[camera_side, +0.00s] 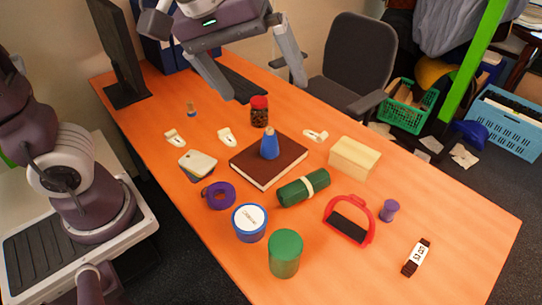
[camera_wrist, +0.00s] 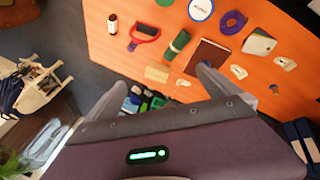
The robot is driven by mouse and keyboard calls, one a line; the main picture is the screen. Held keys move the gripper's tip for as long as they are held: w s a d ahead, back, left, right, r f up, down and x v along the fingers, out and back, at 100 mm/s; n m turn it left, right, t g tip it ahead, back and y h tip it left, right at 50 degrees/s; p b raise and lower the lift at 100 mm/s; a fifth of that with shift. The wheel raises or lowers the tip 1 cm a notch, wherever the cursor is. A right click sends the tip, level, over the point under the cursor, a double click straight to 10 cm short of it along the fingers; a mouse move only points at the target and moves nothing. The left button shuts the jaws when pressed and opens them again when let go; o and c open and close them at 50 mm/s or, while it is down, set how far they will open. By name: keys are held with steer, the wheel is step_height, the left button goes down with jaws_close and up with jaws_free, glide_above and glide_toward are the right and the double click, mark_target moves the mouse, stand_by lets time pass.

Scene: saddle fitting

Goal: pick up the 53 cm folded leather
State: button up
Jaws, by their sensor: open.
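A dark brown folded strip (camera_side: 416,257) with a white label band lies near the right front end of the orange table. The print on its label is too small to read surely, but it looks like the folded leather. In the wrist view it shows at the upper left (camera_wrist: 112,23). My gripper (camera_side: 255,75) is open and empty above the far side of the table, well away from the strip. Its two spread fingers also show in the wrist view (camera_wrist: 160,90).
A green-lidded can (camera_side: 285,253) stands in front. Table around the strip is clear.

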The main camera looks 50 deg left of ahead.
steer(key=s+a+m, duration=0.2)
steer(key=s+a, duration=0.2)
steer(key=s, duration=0.1)
steer(key=shift+s+f+m+y, duration=0.2)
steer(key=shift+s+m+y, duration=0.1)
steer(key=shift+s+m, duration=0.1)
steer(key=s+a+f+m, duration=0.1)
steer(key=s, duration=0.1)
steer(key=s+a+f+m, duration=0.1)
steer(key=s, duration=0.1)
steer(key=s+a+f+m, duration=0.1)
steer(key=s+m, duration=0.1)
steer(key=shift+s+t+y, duration=0.3)
steer(key=shift+s+y, duration=0.1)
steer(key=c, duration=0.3)
steer(key=shift+s+f, duration=0.1)
steer(key=c, duration=0.7)
steer(key=shift+c, duration=0.3)
